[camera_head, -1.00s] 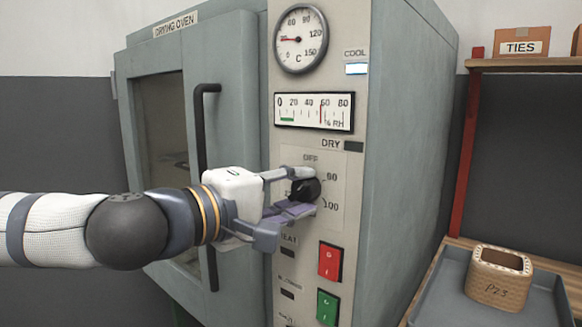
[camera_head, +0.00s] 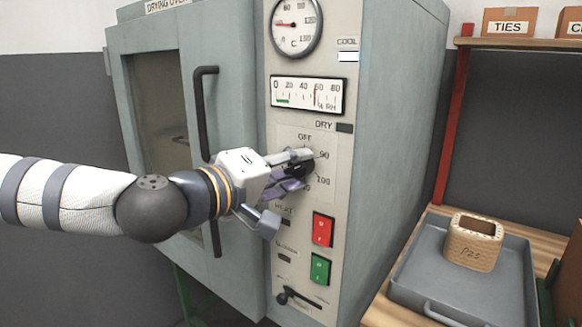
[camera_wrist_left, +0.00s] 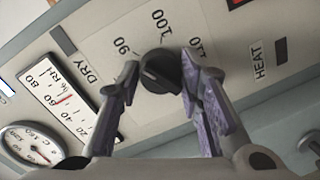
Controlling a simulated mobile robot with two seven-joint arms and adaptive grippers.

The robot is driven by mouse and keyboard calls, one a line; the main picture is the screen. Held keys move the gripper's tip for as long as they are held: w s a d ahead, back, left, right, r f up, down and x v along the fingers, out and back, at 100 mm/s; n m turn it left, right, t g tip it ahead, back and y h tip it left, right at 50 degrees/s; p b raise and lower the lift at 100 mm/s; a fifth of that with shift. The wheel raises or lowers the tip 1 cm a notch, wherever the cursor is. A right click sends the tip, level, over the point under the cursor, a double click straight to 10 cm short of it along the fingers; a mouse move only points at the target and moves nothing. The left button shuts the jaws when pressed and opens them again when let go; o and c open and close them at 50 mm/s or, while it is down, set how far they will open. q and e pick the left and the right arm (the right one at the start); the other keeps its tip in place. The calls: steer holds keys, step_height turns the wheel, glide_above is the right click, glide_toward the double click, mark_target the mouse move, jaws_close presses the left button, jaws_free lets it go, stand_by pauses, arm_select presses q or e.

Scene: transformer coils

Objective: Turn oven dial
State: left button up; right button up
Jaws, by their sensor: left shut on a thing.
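The black oven dial (camera_wrist_left: 160,71) sits on the pale control panel of the drying oven (camera_head: 190,130), amid the marks OFF, 90 and 100. In the head view the dial (camera_head: 308,169) is partly hidden by my left gripper (camera_head: 300,168). My left gripper (camera_wrist_left: 160,80) is shut on the dial, with one finger on each side of it in the left wrist view. The dial's pale pointer line is only partly visible there. My right gripper is not in view.
A red switch (camera_head: 322,229) and a green switch (camera_head: 320,268) sit below the dial, with a small black lever (camera_head: 298,296) under them. The dark oven door handle (camera_head: 204,115) stands out at left. A tray (camera_head: 405,283) holding a woven box (camera_head: 473,243) lies on the bench at right.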

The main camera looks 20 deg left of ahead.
arm_select(q)
steer(key=shift+r, duration=0.1)
steer(key=o, duration=1.2)
steer(key=shift+c, duration=0.2)
